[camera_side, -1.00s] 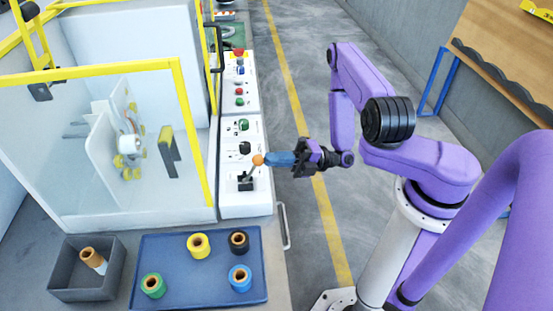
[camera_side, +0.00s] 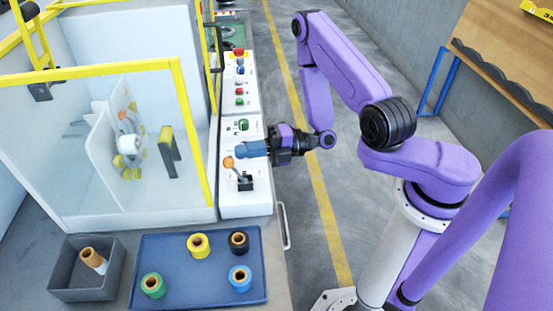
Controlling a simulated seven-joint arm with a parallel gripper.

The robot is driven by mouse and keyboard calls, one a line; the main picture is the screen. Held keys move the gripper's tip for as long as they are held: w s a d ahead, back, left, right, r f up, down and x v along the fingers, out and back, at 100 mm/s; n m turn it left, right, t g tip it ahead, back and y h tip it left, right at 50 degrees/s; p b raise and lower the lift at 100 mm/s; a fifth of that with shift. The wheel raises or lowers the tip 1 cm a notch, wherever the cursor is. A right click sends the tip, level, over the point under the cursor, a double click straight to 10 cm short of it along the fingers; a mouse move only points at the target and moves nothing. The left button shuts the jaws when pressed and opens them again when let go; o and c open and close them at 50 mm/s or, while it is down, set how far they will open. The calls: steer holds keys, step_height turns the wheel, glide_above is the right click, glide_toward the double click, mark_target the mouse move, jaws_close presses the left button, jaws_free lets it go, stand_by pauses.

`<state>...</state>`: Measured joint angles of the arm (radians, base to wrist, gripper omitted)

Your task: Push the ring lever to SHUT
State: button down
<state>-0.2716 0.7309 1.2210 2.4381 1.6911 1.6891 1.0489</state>
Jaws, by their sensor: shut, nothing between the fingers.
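The ring lever (camera_side: 237,173) stands on the white control panel, with an orange knob (camera_side: 228,162) on top and a dark base (camera_side: 246,184). It leans to the left, toward the yellow-framed machine. My gripper (camera_side: 239,150) is shut and empty, its blue fingers pointing left over the panel. The fingertips are just beside and behind the knob; I cannot tell if they touch it. The SHUT marking is too small to read.
Behind the lever, the panel carries a green switch (camera_side: 243,125) and several buttons. The yellow guard post (camera_side: 196,130) stands left of the panel. A blue tray (camera_side: 190,270) with several spools and a grey bin (camera_side: 70,285) are in front.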

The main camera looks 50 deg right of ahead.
steer(key=shift+x, duration=0.75)
steer(key=shift+w, duration=0.15)
steer(key=shift+d, duration=0.1)
steer(key=s+d+r, duration=0.6)
steer(key=d+r, duration=0.1)
steer(key=d, duration=0.2)
steer(key=shift+s+d+r, duration=0.3)
steer(key=shift+r, duration=0.05)
stand_by(0.3)
steer(key=shift+a, duration=0.1)
